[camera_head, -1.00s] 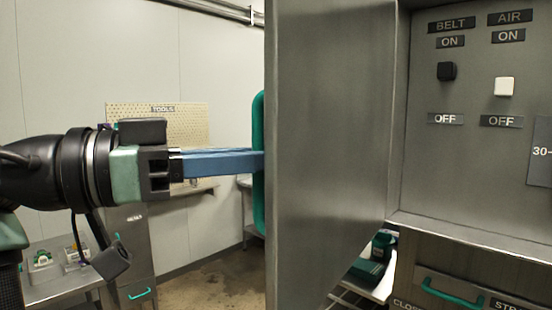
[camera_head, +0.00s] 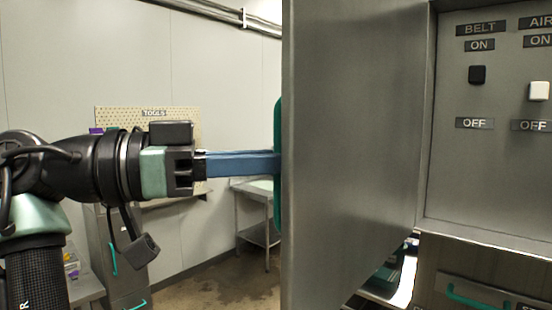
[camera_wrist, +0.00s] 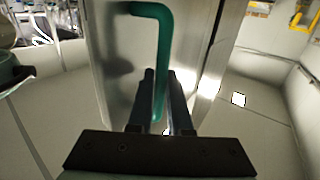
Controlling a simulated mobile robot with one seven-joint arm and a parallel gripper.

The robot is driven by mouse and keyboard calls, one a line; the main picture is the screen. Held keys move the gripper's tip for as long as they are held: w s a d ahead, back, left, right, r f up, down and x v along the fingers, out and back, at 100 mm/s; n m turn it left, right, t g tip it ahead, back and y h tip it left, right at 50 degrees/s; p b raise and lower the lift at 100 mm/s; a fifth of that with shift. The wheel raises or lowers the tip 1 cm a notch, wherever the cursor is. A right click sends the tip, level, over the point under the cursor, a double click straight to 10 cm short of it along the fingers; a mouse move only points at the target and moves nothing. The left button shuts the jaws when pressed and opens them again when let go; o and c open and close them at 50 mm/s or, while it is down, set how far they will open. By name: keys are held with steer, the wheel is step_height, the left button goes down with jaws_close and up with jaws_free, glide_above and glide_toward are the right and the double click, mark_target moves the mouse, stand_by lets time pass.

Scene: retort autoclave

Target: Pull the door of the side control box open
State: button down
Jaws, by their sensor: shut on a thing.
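The grey metal door (camera_head: 350,150) of the side control box stands open, swung well out from the box (camera_head: 505,185). Its inner face and the box's switch panel both show in the head view. A green bar handle (camera_head: 278,208) is on the door's outer face, mostly hidden behind the door edge. My gripper (camera_head: 276,163) reaches in from the left with its blue fingers at the handle. In the wrist view the handle (camera_wrist: 163,50) runs down between the two fingers of my gripper (camera_wrist: 163,92), which are shut on it.
Inside the box are a black BELT switch (camera_head: 477,74) and a white AIR switch (camera_head: 539,91). A drawer with a green handle (camera_head: 475,297) is below. A pegboard (camera_head: 120,118) and a metal table (camera_head: 258,187) stand behind. Some floor (camera_head: 215,285) is clear at lower centre.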

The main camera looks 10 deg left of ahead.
steer(key=shift+d, duration=0.1)
steer(key=c, duration=0.8)
jaws_free()
steer(key=shift+w+d, duration=0.15)
steer(key=shift+w, duration=0.05)
steer(key=shift+c, duration=0.2)
steer(key=shift+s+a, duration=0.15)
steer(key=shift+a, duration=0.05)
steer(key=b+v, duration=0.4)
steer(key=v, duration=0.9)
